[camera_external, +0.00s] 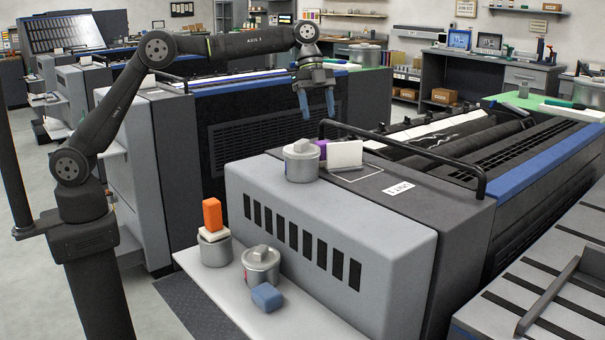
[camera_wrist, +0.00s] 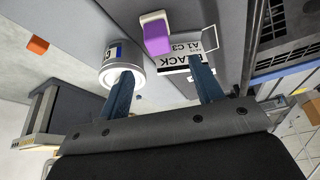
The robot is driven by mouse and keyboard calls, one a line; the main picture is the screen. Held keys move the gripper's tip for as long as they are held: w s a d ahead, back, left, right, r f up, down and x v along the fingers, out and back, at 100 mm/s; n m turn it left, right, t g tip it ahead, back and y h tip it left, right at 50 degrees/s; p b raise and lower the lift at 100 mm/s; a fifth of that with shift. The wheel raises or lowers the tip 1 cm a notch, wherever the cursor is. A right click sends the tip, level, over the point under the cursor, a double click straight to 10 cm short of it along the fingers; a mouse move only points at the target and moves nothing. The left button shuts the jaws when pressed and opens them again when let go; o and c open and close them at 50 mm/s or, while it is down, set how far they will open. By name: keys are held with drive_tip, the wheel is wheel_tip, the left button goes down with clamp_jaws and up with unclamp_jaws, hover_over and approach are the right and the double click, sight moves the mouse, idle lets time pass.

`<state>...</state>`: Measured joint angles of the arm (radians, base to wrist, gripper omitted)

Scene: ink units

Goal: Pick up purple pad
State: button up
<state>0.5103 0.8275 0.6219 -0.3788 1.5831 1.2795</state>
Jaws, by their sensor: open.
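The purple pad (camera_external: 321,147) is on top of the near press unit, partly hidden behind a grey can (camera_external: 301,165) and beside an upright white card (camera_external: 345,154). In the wrist view the purple pad (camera_wrist: 158,38) lies ahead of the fingers, with a cream piece against its far end. My gripper (camera_external: 316,104) is open and empty, with blue fingers pointing down, above and apart from the pad. In the wrist view my gripper (camera_wrist: 163,88) has its fingers spread, one overlapping the can (camera_wrist: 124,62) and one near the lettered card (camera_wrist: 192,48).
On the lower ledge (camera_external: 225,290) are an orange block (camera_external: 212,213) on a can, another can (camera_external: 261,268) and a blue block (camera_external: 267,296). A black rail (camera_external: 400,152) runs along the unit top behind the card. The unit's front top is mostly clear.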

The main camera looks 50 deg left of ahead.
sight(322, 142)
drive_tip(key=x, duration=0.5)
drive_tip(key=shift+s+d+f, duration=0.1)
drive_tip(key=shift+d+f, duration=0.05)
drive_tip(key=shift+f, duration=0.15)
drive_tip(key=shift+x, duration=2.7)
drive_tip(key=shift+s, duration=0.15)
drive_tip(key=c, duration=0.9)
